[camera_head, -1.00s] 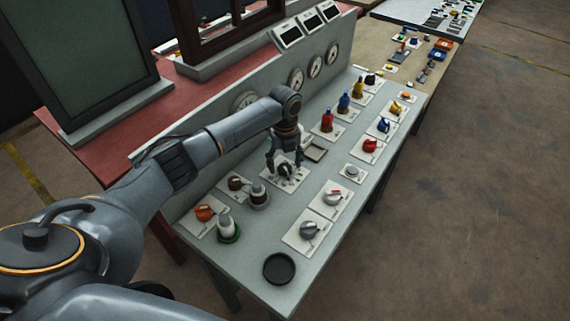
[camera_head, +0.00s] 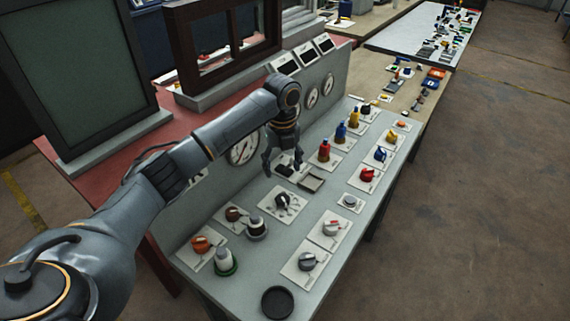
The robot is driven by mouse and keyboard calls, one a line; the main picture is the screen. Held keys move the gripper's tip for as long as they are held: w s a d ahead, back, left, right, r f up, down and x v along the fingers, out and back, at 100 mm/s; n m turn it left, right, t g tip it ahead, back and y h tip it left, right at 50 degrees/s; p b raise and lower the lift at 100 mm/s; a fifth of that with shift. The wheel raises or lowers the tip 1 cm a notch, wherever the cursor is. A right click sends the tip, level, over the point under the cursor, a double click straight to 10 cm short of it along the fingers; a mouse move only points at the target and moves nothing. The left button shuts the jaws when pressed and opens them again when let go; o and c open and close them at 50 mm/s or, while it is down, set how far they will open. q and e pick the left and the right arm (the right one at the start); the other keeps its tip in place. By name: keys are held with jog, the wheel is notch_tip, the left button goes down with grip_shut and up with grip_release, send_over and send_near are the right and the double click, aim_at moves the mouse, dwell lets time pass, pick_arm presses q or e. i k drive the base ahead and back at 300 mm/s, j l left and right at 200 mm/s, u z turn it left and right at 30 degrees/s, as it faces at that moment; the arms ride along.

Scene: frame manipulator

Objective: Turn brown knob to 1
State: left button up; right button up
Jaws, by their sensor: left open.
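The brown knob (camera_head: 234,214) sits on a white plate on the near-left part of the grey table, between the orange knob and a black knob. Its marks and pointer are too small to read. My left gripper (camera_head: 283,169) is open and empty, pointing down above the table. In the picture it is up and to the right of the brown knob, beyond the black knob (camera_head: 281,201), and touches neither. My right gripper is not in view.
An orange knob (camera_head: 201,244) and bottle-like items with green and dark bases stand near the brown knob. A grey tray (camera_head: 312,179) lies right of my gripper. Gauges (camera_head: 243,149) line the back panel. A black round dish (camera_head: 277,302) lies at the front.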

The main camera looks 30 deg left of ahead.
aim_at(233, 214)
jog(key=k, duration=1.5)
